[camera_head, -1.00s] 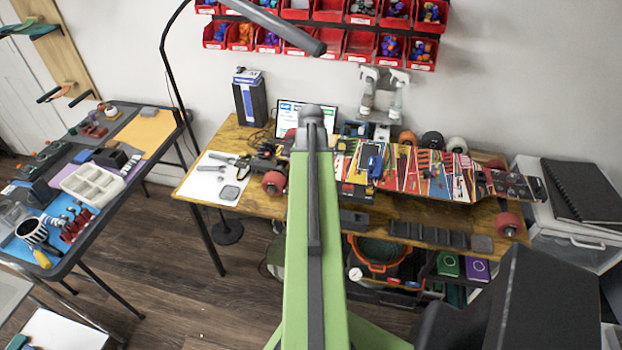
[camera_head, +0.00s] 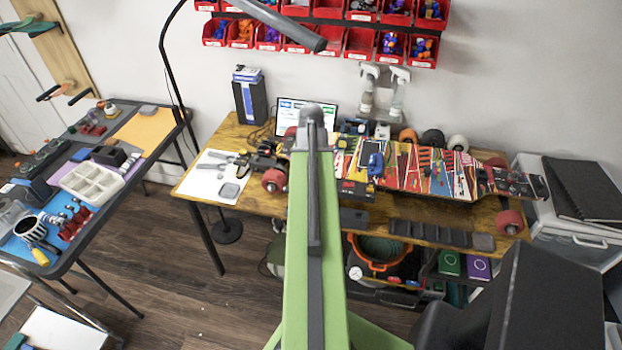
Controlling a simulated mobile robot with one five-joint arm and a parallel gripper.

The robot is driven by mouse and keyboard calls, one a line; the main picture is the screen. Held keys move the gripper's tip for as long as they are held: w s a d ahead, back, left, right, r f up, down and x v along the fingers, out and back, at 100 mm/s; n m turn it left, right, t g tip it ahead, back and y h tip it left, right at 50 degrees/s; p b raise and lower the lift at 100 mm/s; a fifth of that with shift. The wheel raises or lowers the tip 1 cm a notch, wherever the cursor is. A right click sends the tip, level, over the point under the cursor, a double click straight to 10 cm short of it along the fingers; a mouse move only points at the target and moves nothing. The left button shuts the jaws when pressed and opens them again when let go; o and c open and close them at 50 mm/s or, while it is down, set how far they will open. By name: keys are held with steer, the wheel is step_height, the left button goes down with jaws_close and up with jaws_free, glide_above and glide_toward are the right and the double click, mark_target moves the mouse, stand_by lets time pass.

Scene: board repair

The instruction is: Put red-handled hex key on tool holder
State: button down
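My green arm link stands upright in the middle of the view and covers part of the workbench. My gripper does not show; the arm seems to hide it. A long black slotted holder (camera_head: 430,233), perhaps the tool holder, lies along the front of the wooden workbench, below the skateboard. I cannot make out a red-handled hex key. The skateboard (camera_head: 408,170) with its colourful underside up lies across the bench, with red wheels at both ends. A few small grey tools (camera_head: 222,160) lie on a white sheet at the bench's left; their handles are too small to tell.
Red bins (camera_head: 360,42) hang on the back wall. A tablet (camera_head: 300,117) and spray bottles (camera_head: 398,95) stand at the bench's back. A side table (camera_head: 150,160) with a white compartment tray (camera_head: 92,184) stands left. Open floor lies between the tables. A drawer cabinet (camera_head: 575,222) stands right.

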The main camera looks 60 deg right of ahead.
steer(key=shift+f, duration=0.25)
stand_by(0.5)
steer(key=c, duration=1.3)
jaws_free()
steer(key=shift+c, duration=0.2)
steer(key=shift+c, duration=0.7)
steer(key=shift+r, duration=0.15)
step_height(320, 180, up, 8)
steer(key=p, duration=0.7)
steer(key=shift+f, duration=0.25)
